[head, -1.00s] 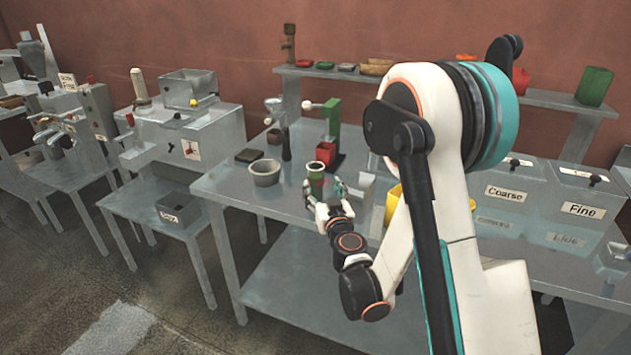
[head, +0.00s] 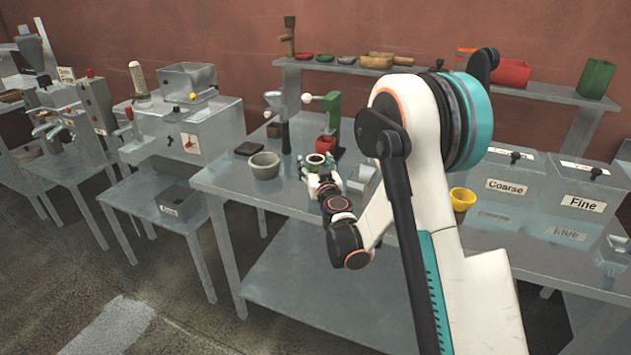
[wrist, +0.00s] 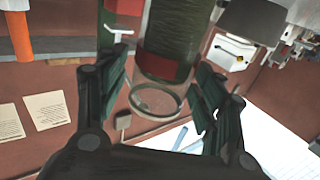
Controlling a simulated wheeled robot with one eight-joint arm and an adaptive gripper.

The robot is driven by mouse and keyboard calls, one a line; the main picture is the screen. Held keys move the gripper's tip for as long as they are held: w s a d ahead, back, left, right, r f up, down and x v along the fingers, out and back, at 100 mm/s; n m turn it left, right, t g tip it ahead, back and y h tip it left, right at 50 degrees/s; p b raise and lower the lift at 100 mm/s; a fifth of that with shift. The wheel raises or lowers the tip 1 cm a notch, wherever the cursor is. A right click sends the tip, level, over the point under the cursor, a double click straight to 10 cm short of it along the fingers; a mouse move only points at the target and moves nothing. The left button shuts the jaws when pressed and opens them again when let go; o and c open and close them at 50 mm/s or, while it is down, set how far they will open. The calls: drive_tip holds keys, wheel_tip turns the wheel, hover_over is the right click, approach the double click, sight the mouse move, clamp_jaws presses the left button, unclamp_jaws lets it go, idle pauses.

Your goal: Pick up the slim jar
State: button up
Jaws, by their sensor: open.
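The slim jar is a green cylinder with a red band and a pale, open round rim. In the head view the jar (head: 316,159) stands near the front of the middle table, mostly hidden behind my fingers. In the wrist view the jar (wrist: 175,45) comes down from the top of the picture, rim lowest. My gripper (head: 319,170) is at the jar in the head view. In the wrist view my gripper (wrist: 160,88) is open, with one finger on each side of the jar. A gap shows at the right finger; contact on the left is unclear.
A grey bowl (head: 264,166) stands left of the jar. A green press (head: 331,115) with a red block (head: 326,145) stands behind it. A yellow cup (head: 462,198) is right of my arm. Bins marked Coarse (head: 503,187) and Fine (head: 583,203) stand at the right.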

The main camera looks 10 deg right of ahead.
drive_tip(key=shift+c, duration=0.2)
clamp_jaws()
drive_tip(key=shift+r, duration=0.15)
